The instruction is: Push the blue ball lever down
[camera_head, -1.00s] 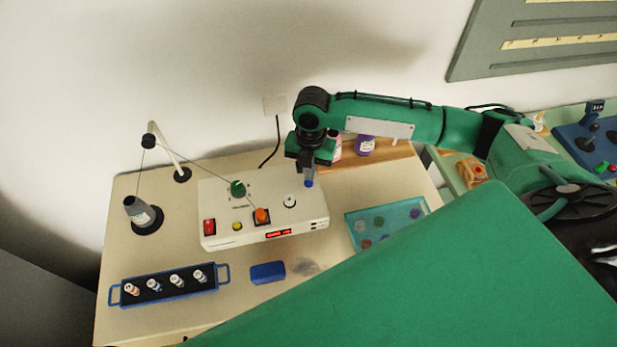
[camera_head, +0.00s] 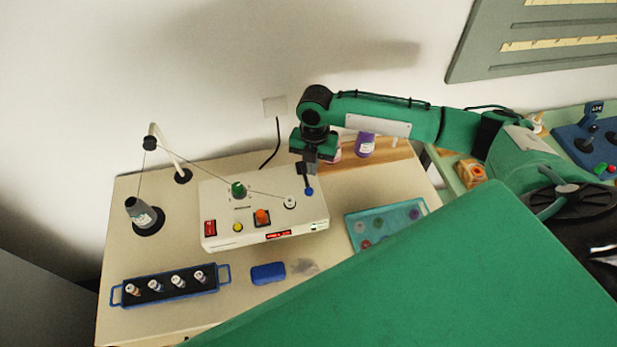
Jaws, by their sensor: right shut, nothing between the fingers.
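The blue ball (camera_head: 309,191) of the lever shows at the right end of a white machine (camera_head: 262,218), with a short dark stem above it. My right gripper (camera_head: 312,163) is shut and empty, pointing down just above and behind the ball. Its fingertips overlap the stem in this view, so I cannot tell whether they touch the lever. My left gripper is not in view.
The machine has a green knob (camera_head: 238,189), an orange knob (camera_head: 262,217) and a white knob (camera_head: 290,202). A blue vial rack (camera_head: 171,286) and a blue block (camera_head: 268,273) lie in front. A teal tray (camera_head: 386,222) sits to the right.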

